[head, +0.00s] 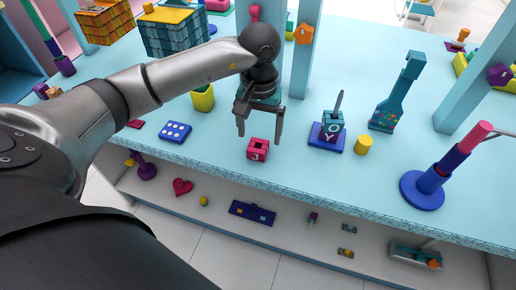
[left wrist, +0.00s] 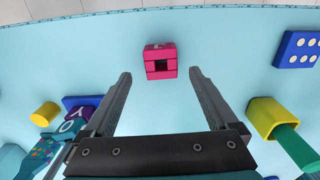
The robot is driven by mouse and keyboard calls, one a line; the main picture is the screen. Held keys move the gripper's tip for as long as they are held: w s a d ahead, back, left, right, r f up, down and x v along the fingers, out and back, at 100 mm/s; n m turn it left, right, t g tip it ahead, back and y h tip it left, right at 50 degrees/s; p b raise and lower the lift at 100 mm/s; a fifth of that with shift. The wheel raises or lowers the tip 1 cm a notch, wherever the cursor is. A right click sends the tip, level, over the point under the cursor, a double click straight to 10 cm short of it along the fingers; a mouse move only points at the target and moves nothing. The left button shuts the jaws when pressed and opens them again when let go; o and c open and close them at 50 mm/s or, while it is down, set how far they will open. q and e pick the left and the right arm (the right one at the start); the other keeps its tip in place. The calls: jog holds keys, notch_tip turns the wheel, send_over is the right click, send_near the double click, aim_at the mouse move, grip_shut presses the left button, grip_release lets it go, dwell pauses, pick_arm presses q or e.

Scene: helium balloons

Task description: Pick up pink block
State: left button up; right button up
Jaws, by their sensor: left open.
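The pink block (head: 258,149) stands on the light blue counter near its front edge. It has a dark square hole in its top and a mark on its front side. In the left wrist view the pink block (left wrist: 160,61) lies ahead of the fingertips, about midway between them. My left gripper (head: 260,128) is open and empty, its fingers pointing down just above the block, one to each side. In the left wrist view the left gripper (left wrist: 160,75) shows both fingers apart, not touching the block. My right gripper is not in view.
A blue dotted tile (head: 175,131) and a yellow cup (head: 203,99) are to the left. A teal lettered block (head: 332,125) on a blue base and a yellow cylinder (head: 363,145) are to the right. A teal post (head: 303,60) rises behind. The counter right around the block is clear.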

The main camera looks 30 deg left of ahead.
aim_at(258, 145)
pick_arm(q)
jog(key=f, duration=0.3)
jog(key=shift+s+f, duration=0.25)
jog(key=shift+f, duration=0.65)
jog(key=shift+c, duration=0.3)
jog(key=c, duration=1.4)
notch_tip(258, 145, up, 20)
jog(key=shift+r+p, duration=0.1)
jog(key=shift+p, duration=0.95)
